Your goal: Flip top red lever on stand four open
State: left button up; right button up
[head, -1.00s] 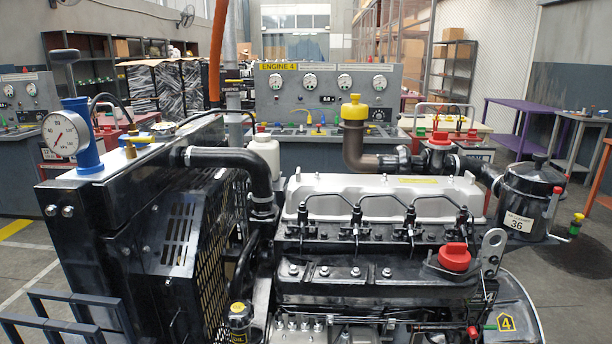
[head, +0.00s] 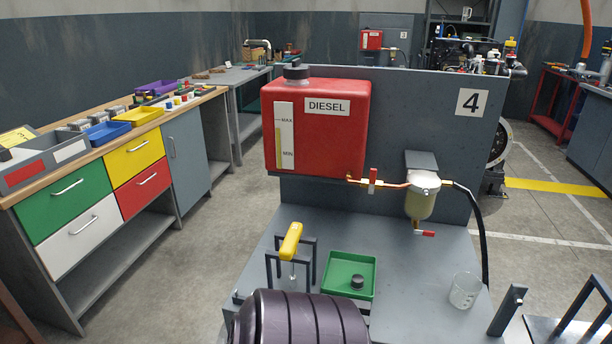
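Stand four (head: 450,150) is a grey bench with an upright panel marked 4. Its top red lever (head: 372,176) is upright, across the copper fuel pipe, between the red diesel tank (head: 330,140) and the filter bowl (head: 422,200). A lower red lever (head: 425,233) lies level under the bowl. My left gripper (head: 291,262) has its dark fingers apart, below and left of the top lever. A yellow handle (head: 291,240) shows between and above them; I cannot tell whether it touches them. My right gripper (head: 548,300) is open and empty at bottom right, away from both levers.
A green tray (head: 348,275) with a dark cap and a clear beaker (head: 465,290) sit on the stand. A black hose (head: 480,225) hangs right of the filter. A workbench with coloured drawers (head: 110,190) stands left. Floor between is clear.

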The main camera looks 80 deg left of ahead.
aim_at(373, 171)
jog(key=u, duration=2.45)
